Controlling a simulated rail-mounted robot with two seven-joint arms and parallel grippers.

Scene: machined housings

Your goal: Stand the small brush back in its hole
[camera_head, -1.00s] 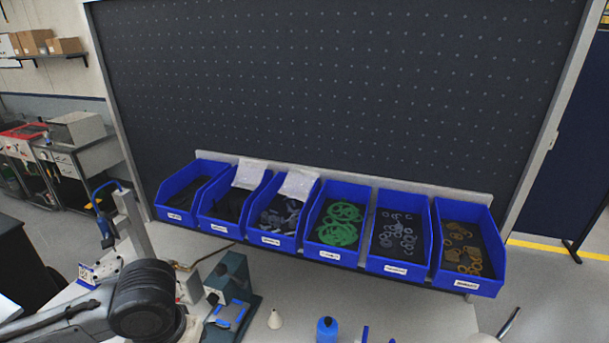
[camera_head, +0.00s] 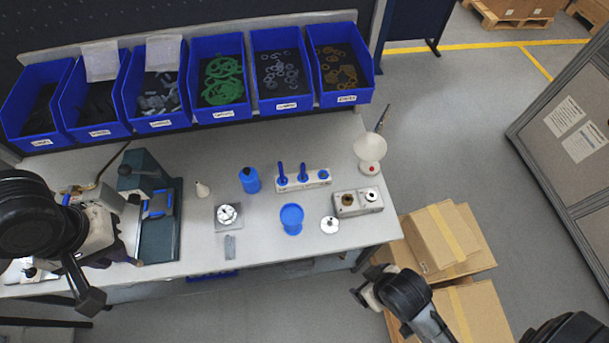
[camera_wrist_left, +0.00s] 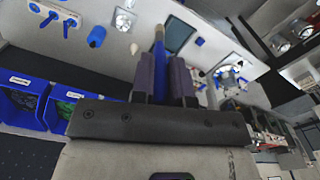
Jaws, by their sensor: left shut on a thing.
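The small brush (camera_wrist_left: 159,48), with a blue shaft and a tan end, is held between the dark fingers of my left gripper (camera_wrist_left: 161,78) in the left wrist view. In the head view my left arm covers the left end of the bench, and I cannot make out the brush clearly there. The pale holder block (camera_head: 303,181) stands mid-bench with blue-handled brushes upright in it. It also shows in the left wrist view (camera_wrist_left: 54,13), well apart from the gripper. My right gripper (camera_head: 366,291) is off the bench's front edge; its fingers are unclear.
Blue parts bins (camera_head: 217,83) line the back. A dark green press (camera_head: 157,222) stands left. A blue bottle (camera_head: 249,180), blue cup (camera_head: 291,219), white funnel (camera_head: 369,150) and grey box (camera_head: 357,203) surround the holder. Cardboard boxes (camera_head: 440,240) lie right of the bench.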

